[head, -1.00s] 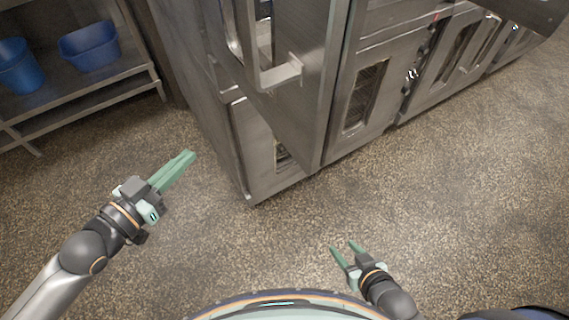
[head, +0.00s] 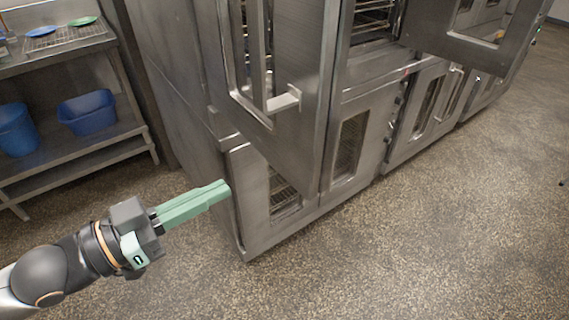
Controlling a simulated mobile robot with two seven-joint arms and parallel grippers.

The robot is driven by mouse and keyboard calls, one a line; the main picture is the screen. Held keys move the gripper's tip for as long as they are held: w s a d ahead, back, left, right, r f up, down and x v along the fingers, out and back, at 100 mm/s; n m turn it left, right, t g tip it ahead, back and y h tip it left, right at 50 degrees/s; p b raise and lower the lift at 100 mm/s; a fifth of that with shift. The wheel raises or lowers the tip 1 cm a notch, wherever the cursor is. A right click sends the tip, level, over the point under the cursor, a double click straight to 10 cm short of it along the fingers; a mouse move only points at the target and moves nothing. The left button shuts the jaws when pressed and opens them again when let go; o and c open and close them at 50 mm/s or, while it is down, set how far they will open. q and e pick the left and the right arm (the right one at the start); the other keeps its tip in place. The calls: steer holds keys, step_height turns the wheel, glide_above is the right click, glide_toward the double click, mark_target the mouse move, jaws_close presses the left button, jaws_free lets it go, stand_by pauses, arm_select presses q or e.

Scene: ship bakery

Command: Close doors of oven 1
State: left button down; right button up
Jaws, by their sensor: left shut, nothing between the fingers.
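A steel oven door (head: 310,62) with a window and a pale handle (head: 284,100) stands swung open at the top centre, edge towards me. A second oven door (head: 431,24) stands open at the upper right, with oven racks (head: 371,20) showing between the two. Which oven is number 1 I cannot tell. My left gripper (head: 226,187) is shut and empty. It appears in front of the lower left corner of the oven stack, below and left of the open door's handle; whether it touches the steel I cannot tell. My right gripper is out of view.
Lower oven doors (head: 347,148) look shut. The speckled floor (head: 430,240) is clear at the right and front.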

arm_select(q)
steer(key=d+b, duration=0.1)
steer(key=p, duration=0.1)
glide_toward(300, 152)
steer(key=d, duration=0.1)
steer(key=x, duration=0.5)
steer(key=shift+w+a+r+p, duration=0.1)
steer(key=shift+w+a+p, duration=0.1)
steer(key=shift+p, duration=0.1)
steer(key=shift+w+d, duration=0.3)
steer(key=shift+d, duration=0.1)
steer(key=shift+d, duration=0.1)
